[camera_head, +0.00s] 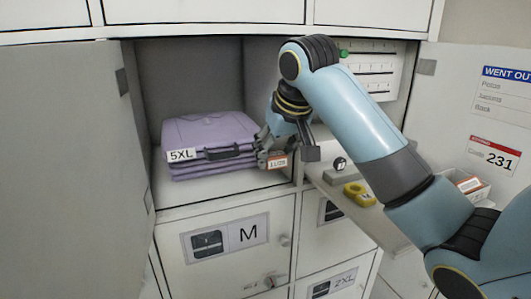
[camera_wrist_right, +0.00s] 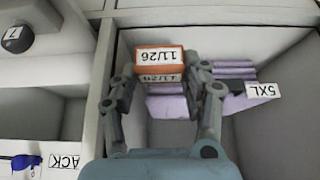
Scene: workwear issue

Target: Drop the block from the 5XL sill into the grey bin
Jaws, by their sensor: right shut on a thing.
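A small orange block with a white label reading 11/26 (camera_head: 278,161) is between the fingers of my right gripper (camera_head: 268,152). It is at the right front of the open 5XL compartment (camera_head: 220,188), beside the folded lilac clothes. In the right wrist view the block (camera_wrist_right: 160,56) lies between the fingertips of the right gripper (camera_wrist_right: 162,70), which is shut on it. I cannot tell whether the block touches the sill. I cannot make out a grey bin in either view. My left gripper is not in view.
Folded lilac clothes (camera_head: 205,130) with a 5XL tag fill the compartment's middle. Open doors stand left (camera_head: 65,150) and right (camera_head: 465,60). A shelf at the right holds a yellow tag (camera_head: 359,194) and a white tray (camera_head: 480,194). The M door (camera_head: 225,265) below is closed.

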